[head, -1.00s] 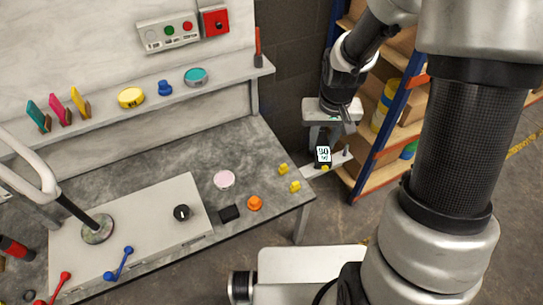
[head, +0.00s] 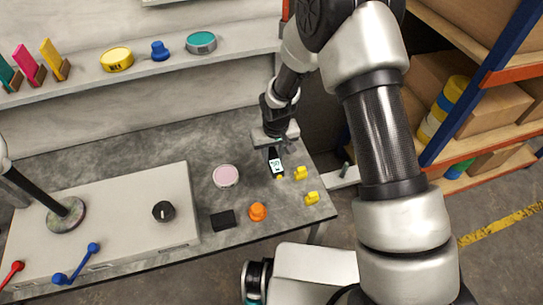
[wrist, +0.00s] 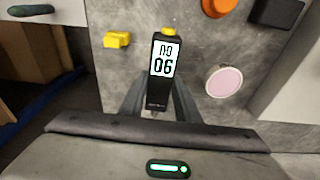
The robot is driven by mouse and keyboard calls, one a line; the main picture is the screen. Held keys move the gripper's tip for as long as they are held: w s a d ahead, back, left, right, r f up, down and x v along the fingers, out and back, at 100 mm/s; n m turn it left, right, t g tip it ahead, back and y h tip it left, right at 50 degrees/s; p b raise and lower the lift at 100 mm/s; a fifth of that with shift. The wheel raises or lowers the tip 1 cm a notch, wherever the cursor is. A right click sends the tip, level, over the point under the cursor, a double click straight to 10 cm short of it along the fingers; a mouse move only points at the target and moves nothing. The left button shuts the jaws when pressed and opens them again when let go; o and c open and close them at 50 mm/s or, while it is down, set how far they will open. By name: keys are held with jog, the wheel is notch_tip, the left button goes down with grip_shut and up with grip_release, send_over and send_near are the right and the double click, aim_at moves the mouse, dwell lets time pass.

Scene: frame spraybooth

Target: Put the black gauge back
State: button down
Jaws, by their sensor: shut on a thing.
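The black gauge (head: 276,162) has a white display with dark digits and a yellow tip. It is in my gripper (head: 275,146), over the right part of the grey worktop. In the wrist view the gauge (wrist: 163,70) stands between the two fingers of my gripper (wrist: 158,100), its yellow tip pointing away from the wrist. My gripper is shut on the gauge. I cannot tell whether the gauge touches the worktop. Two small yellow pieces (head: 300,173) sit on the worktop just right of the gauge; one yellow piece (wrist: 117,40) shows left of it in the wrist view.
A pink disc (head: 226,176), a black block (head: 223,220) and an orange knob (head: 257,211) lie on the worktop (head: 190,146) nearby. A shelf (head: 140,75) with tins runs along the back. A shelving rack (head: 470,110) stands at the right.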

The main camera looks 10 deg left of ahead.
jog(key=shift+w+a+f, duration=0.15)
jog(key=shift+a+f, duration=0.4)
jog(key=shift+f, duration=0.2)
jog(key=shift+b, duration=0.35)
jog(key=b, duration=0.5)
send_over(270, 176)
jog(key=shift+f, duration=3.4)
jog(key=shift+f+b, duration=0.6)
jog(key=shift+b, duration=0.1)
jog(key=c, duration=1.3)
grip_release()
jog(key=shift+o, duration=0.2)
